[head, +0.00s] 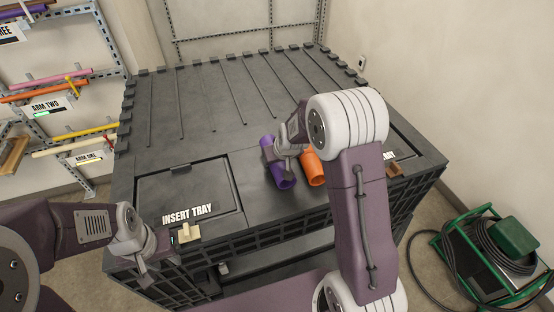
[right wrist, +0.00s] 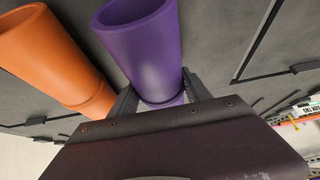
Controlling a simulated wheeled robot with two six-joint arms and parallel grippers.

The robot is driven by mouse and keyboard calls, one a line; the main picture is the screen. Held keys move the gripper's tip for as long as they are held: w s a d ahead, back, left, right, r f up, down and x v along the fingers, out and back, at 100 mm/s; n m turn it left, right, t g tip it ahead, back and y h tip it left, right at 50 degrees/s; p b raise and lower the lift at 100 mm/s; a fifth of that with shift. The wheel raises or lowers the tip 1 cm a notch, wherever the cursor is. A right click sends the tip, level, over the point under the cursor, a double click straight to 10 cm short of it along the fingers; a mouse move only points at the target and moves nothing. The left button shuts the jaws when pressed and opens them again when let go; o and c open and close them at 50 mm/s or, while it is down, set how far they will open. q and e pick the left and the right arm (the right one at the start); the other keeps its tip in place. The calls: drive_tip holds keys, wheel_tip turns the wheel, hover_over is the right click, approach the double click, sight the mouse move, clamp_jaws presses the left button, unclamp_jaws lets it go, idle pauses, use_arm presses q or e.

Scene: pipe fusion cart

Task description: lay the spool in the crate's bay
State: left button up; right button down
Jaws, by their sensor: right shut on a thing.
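A purple pipe piece (head: 284,179), which may be the spool, is held at the middle of the cart's near edge. My right gripper (head: 279,156) is shut around it and hides part of it. In the right wrist view the purple pipe (right wrist: 150,50) stands between my right gripper's fingers (right wrist: 160,98), its open end towards the camera. I cannot tell whether it touches the surface below. My left gripper (head: 155,262) hangs at the cart's near left corner, apart from the pipe; its jaw opening is unclear. I cannot make out which recess is the crate's bay.
An orange pipe (head: 313,169) lies just right of the purple one. The dark cart top (head: 215,95) has long grooves and is clear behind. A recessed panel labelled INSERT TRAY (head: 190,190) is at left, with a small beige block (head: 187,232) beside it. A green-framed machine (head: 500,255) stands right.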

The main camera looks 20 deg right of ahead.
drive_tip(key=shift+w+f, duration=0.2)
drive_tip(key=shift+f, duration=0.2)
drive_tip(key=shift+f, duration=0.1)
drive_tip(key=shift+c, duration=2.4)
unclamp_jaws()
drive_tip(key=shift+s, duration=0.15)
